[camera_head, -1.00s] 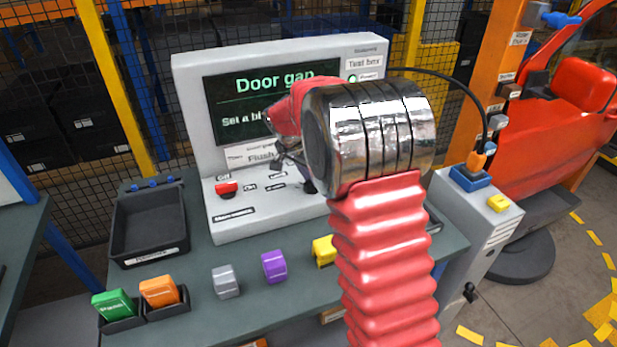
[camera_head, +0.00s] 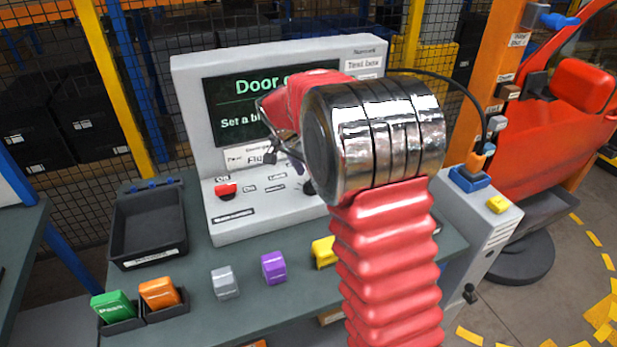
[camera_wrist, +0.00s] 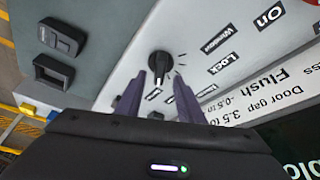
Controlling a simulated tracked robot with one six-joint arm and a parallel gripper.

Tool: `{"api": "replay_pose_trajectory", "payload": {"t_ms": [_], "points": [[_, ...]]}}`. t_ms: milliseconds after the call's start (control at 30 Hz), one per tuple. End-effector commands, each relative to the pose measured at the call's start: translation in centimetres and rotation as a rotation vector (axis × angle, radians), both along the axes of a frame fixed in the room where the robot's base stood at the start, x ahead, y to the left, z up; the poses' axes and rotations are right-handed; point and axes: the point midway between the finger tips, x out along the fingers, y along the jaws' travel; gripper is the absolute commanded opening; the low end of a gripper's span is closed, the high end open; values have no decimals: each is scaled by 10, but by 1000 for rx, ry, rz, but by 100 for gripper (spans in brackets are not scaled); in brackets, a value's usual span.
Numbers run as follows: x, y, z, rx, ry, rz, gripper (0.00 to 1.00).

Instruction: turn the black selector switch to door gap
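The black selector switch (camera_wrist: 159,64) is a round knob on the light grey panel of the test box (camera_head: 230,215), with short tick marks beside it. In the head view the switch (camera_head: 308,187) shows only partly beside my arm. In the wrist view my gripper (camera_wrist: 159,76) is open, with one dark finger on each side of the switch's lower part. I cannot tell whether the fingers touch it. In the head view my gripper (camera_head: 277,150) is partly hidden.
A red button (camera_head: 226,190) sits left on the panel. A black tray (camera_head: 148,225) stands left of the box. Green, orange, grey, purple and yellow (camera_head: 324,252) blocks line the bench front. A red car door (camera_head: 560,125) stands at the right.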

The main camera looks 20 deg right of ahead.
Motion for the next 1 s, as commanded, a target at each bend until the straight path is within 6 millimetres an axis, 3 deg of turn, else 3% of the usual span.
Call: {"api": "replay_pose_trajectory", "payload": {"t_ms": [500,700,1000], "points": [[-16,30,81,1,-1,2,34],[-18,35,94,1,1,1,34],[-19,35,94,0,2,1,34]]}}
